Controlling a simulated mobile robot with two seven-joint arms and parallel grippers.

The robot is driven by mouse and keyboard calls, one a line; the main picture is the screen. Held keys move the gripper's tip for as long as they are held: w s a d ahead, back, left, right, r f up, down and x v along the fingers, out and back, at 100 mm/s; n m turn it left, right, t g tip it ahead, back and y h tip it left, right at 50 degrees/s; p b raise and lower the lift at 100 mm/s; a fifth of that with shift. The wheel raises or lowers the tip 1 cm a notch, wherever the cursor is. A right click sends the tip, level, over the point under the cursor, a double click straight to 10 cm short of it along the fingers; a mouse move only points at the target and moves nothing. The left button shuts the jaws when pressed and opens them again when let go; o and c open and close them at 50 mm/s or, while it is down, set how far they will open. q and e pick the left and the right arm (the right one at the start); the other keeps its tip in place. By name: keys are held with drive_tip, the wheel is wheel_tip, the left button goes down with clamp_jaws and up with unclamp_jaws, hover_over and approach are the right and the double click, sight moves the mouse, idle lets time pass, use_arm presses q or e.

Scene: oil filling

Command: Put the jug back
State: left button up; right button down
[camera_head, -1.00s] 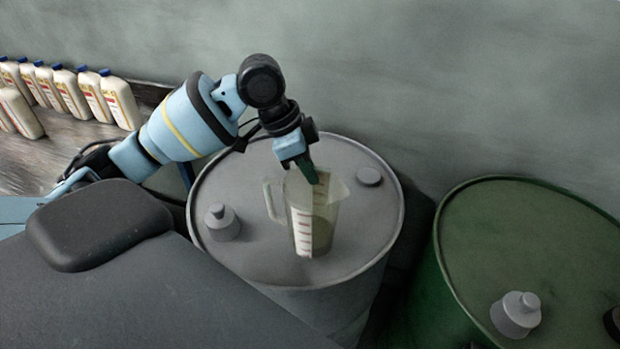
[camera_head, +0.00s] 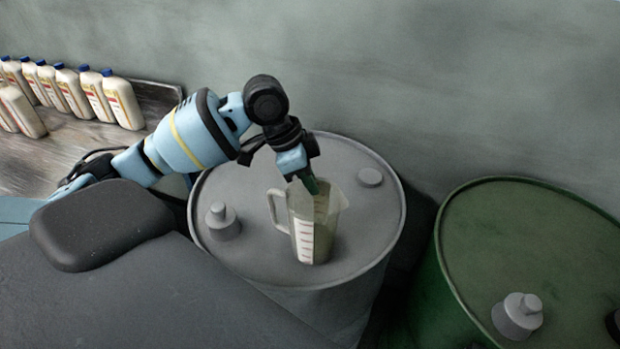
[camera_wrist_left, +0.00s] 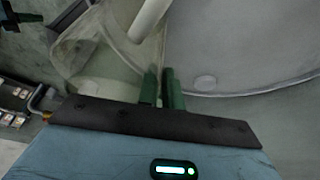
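My left gripper (camera_head: 311,186) reaches down from above at the jug's rim. In the left wrist view its green fingers (camera_wrist_left: 161,85) are close together with the jug's wall (camera_wrist_left: 95,50) between them. My right gripper is not in view.
A grey cap (camera_head: 223,221) and a flat bung (camera_head: 370,177) stick up from the drum's top. A green drum (camera_head: 540,245) stands to the right. Several white bottles (camera_head: 122,102) stand on a bench (camera_head: 40,160) at the left. A wall is behind.

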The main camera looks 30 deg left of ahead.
use_arm(q)
drive_tip(key=o, duration=0.4)
drive_tip(key=p+v, duration=0.1)
drive_tip(key=v, duration=1.1)
drive_tip(key=shift+s+r, duration=0.1)
drive_tip(key=shift+r, duration=0.05)
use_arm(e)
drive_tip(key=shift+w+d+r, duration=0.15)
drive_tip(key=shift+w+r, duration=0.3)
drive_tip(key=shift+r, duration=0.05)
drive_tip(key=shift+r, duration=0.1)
